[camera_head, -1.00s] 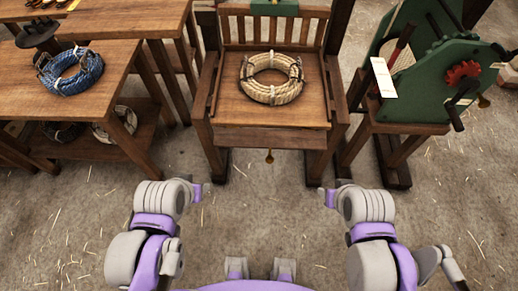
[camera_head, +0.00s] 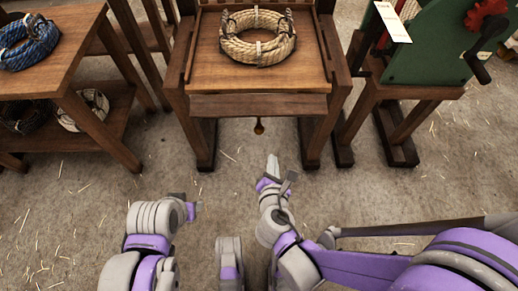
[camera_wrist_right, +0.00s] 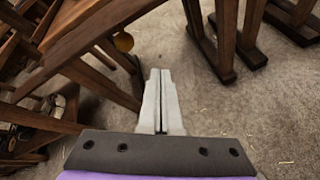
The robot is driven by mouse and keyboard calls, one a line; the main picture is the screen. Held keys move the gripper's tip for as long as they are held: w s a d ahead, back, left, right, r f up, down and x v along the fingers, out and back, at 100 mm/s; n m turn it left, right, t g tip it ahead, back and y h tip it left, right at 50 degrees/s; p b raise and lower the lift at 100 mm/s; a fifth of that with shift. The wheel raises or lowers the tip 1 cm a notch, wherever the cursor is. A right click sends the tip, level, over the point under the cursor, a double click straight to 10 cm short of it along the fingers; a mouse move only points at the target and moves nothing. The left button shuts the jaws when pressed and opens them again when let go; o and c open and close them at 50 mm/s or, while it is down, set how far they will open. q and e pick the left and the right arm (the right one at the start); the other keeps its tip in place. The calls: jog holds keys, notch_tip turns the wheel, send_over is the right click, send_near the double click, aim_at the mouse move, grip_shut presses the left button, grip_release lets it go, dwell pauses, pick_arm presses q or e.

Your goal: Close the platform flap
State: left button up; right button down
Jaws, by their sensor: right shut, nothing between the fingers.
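The platform (camera_head: 205,60) is a wooden stand with a coil of rope on top. A plank that looks like its flap (camera_head: 260,106) runs along the front edge, just below the top. My right gripper (camera_head: 272,160) is shut and empty, below and in front of the knob, touching nothing visible. Its pale fingers lie together in the wrist view (camera_wrist_right: 160,78). My left gripper (camera_head: 194,209) is low on the left, apart from the stand; its jaws are unclear.
The rope coil (camera_head: 257,38) rests on the platform. A table (camera_head: 75,75) with a blue rope coil (camera_head: 28,42) and a lower shelf stands left. A green crank machine (camera_head: 430,50) stands right. Straw-strewn floor (camera_head: 380,195) is open in front.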

jog(key=a+f+n+t+y+b, duration=0.1)
jog(key=a+f+n+y+b, duration=0.15)
jog(key=a+n, duration=0.2)
jog(key=d+b+x, duration=0.1)
jog(key=x, duration=0.9)
pick_arm(q)
jog(key=shift+w+d+f+p, duration=0.15)
jog(key=shift+f+p, duration=0.25)
jog(key=shift+f, duration=1.85)
pick_arm(e)
jog(key=shift+s+d+r+n+h, duration=0.15)
jog(key=shift+r+n+h, duration=0.1)
jog(key=shift+r, duration=0.7)
jog(key=shift+w+d+r+n+h, duration=0.1)
jog(key=shift+d+r+n+h, duration=0.1)
jog(key=shift+r, duration=0.75)
jog(key=shift+a, duration=0.1)
